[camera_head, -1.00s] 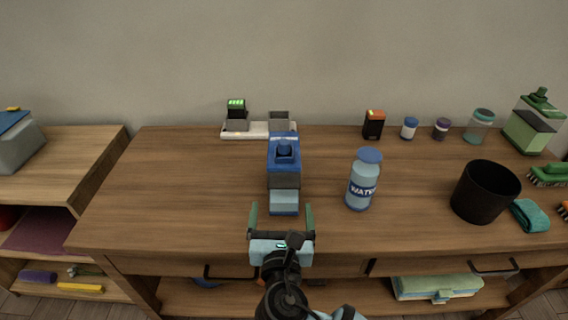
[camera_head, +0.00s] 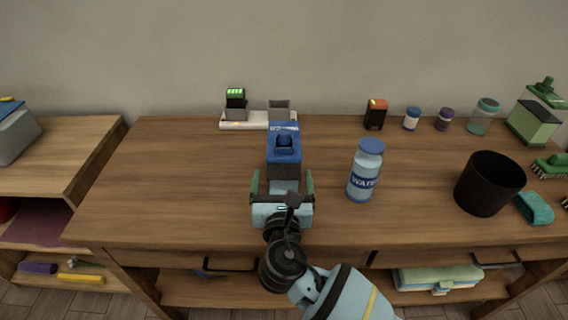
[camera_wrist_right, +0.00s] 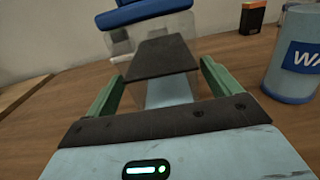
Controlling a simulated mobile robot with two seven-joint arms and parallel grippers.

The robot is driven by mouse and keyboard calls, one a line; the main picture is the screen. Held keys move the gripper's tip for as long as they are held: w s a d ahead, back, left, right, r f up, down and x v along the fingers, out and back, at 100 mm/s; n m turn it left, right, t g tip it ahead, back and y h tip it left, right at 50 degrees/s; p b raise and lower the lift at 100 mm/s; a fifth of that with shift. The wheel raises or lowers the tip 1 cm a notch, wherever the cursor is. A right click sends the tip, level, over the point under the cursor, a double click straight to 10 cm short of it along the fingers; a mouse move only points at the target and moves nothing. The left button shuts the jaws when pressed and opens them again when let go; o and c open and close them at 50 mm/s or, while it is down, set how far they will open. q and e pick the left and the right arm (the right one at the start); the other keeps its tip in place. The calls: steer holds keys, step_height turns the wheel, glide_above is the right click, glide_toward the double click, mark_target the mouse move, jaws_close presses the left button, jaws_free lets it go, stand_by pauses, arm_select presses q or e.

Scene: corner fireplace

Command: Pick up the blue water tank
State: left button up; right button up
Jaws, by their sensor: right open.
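The gripper hides the tank's near bottom edge. My left gripper is not in view.
A water bottle (camera_head: 366,172) stands close to the right of the tank. Behind it is a white charging base (camera_head: 258,119). The table's left part is clear.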

mark_target(284, 160)
steer(key=shift+w+d, duration=0.15)
steer(key=shift+w, duration=1.65)
steer(key=c, duration=1.3)
steer(key=shift+c, duration=0.2)
steer(key=shift+r, duration=0.1)
step_height(284, 160, up, 4)
steer(key=shift+s+f+p, duration=0.1)
steer(key=shift+f+p, duration=0.1)
steer(key=shift+p, duration=0.2)
steer(key=shift+s, duration=0.4)
steer(key=s+r+p, duration=0.1)
steer(key=s, duration=1.4)
steer(key=shift+r+p, duration=0.15)
steer(key=shift+p, duration=0.15)
